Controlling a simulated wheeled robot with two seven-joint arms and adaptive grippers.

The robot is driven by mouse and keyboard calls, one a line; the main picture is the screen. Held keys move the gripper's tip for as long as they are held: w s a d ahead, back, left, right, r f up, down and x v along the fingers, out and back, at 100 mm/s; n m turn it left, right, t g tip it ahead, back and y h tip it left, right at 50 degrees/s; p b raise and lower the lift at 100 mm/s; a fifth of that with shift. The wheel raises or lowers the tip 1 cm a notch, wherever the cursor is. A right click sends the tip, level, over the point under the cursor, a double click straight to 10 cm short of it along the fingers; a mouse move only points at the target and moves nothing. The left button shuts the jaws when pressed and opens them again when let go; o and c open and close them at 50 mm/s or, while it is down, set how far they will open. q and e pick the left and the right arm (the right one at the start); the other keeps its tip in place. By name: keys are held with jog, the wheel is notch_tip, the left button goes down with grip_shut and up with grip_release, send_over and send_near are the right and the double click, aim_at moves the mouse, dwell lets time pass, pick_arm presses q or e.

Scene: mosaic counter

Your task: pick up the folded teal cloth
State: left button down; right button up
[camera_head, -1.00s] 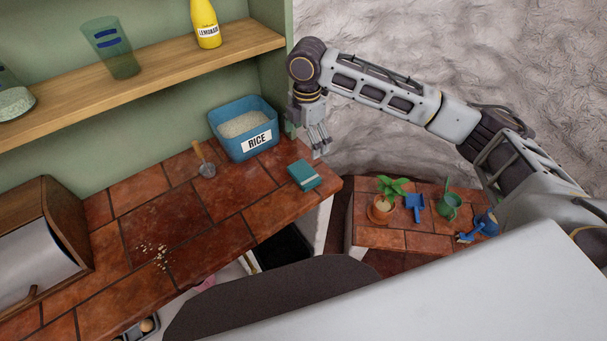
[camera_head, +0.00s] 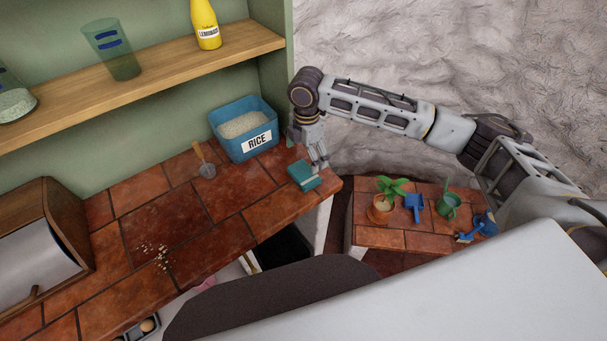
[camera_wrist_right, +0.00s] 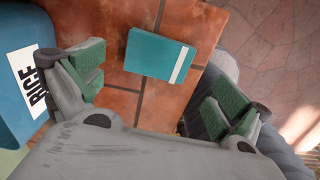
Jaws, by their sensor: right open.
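The folded teal cloth (camera_head: 304,176) lies flat near the right end of the tiled counter, in front of the rice bin. In the right wrist view the cloth (camera_wrist_right: 158,55) is a teal rectangle with a pale stripe near its right edge. My right gripper (camera_head: 319,164) is just above and beside the cloth's far right corner, pointing down. In the right wrist view the gripper (camera_wrist_right: 160,95) is open, its green-padded fingers wide apart and empty, with the cloth ahead between them. My left gripper is in neither view.
The blue rice bin (camera_head: 233,145) stands close to the right gripper. A small scoop (camera_head: 205,162) and spilled grains (camera_head: 160,256) lie on the counter (camera_head: 238,226). A lower tiled surface (camera_head: 376,237) at right holds a potted plant (camera_head: 381,209) and small garden items.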

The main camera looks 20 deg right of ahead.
aim_at(305, 172)
jog(key=shift+f, duration=1.2)
jog(key=shift+a+f+p, duration=0.15)
jog(key=shift+f+p, duration=0.4)
jog(key=shift+f, duration=2.05)
jog(key=c, duration=0.6)
jog(key=shift+r, duration=0.15)
notch_tip(305, 172, up, 10)
jog(key=b, duration=0.1)
